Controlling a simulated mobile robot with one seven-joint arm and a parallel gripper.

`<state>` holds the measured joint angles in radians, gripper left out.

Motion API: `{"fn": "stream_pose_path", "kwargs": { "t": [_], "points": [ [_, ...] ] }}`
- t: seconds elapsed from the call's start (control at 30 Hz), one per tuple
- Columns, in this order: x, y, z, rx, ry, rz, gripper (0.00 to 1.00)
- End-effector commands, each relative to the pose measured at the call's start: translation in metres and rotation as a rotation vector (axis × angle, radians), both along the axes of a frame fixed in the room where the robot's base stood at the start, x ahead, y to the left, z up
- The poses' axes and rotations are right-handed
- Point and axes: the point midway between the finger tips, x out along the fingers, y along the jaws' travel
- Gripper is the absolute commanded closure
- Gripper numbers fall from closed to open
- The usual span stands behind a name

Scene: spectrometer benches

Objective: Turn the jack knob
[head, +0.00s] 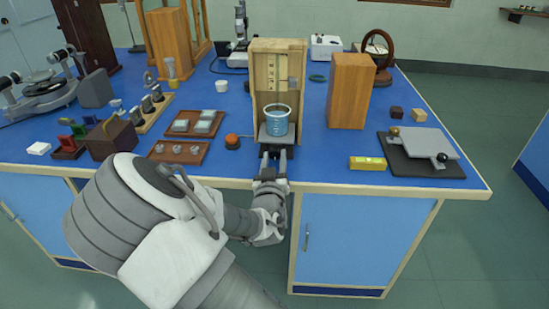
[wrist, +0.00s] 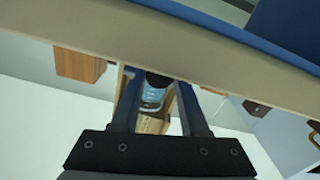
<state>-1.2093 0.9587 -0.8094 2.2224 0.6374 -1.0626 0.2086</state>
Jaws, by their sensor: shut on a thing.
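The jack (head: 264,137) has a grey top plate and stands at the front of the blue bench, before a tall wooden box. A blue beaker (head: 277,122) with clear upper walls stands upright on the plate; it also shows between the fingers in the wrist view (wrist: 152,98). My gripper (head: 273,156) is at the bench's front edge, just below the plate, its fingers pointing at the jack. It is shut on the jack knob, a dark piece (wrist: 158,79) between the fingertips in the wrist view. The fingers hide most of the knob.
A wooden box with a scale (head: 292,50) stands behind the beaker. A wooden block (head: 350,90) and a yellow level (head: 367,163) are to the right.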

Motion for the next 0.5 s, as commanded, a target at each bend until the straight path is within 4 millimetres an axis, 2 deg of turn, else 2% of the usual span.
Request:
{"fn": "stream_pose_path", "kwargs": {
  "t": [0.1,0.13,0.27,0.3,0.5],
  "points": [
    [-0.0001,-0.0002,0.0,-0.002,-0.001,0.0,1.0],
    [-0.0001,-0.0002,0.0,-0.001,-0.001,0.0,0.52],
    [-0.0001,-0.0001,-0.0001,-0.001,0.0,0.0,0.29],
    [-0.0001,-0.0001,-0.0001,-0.001,0.0,0.0,0.26],
    [-0.0001,0.0,-0.0002,0.0,0.0,0.0,0.26]
  ]
}}
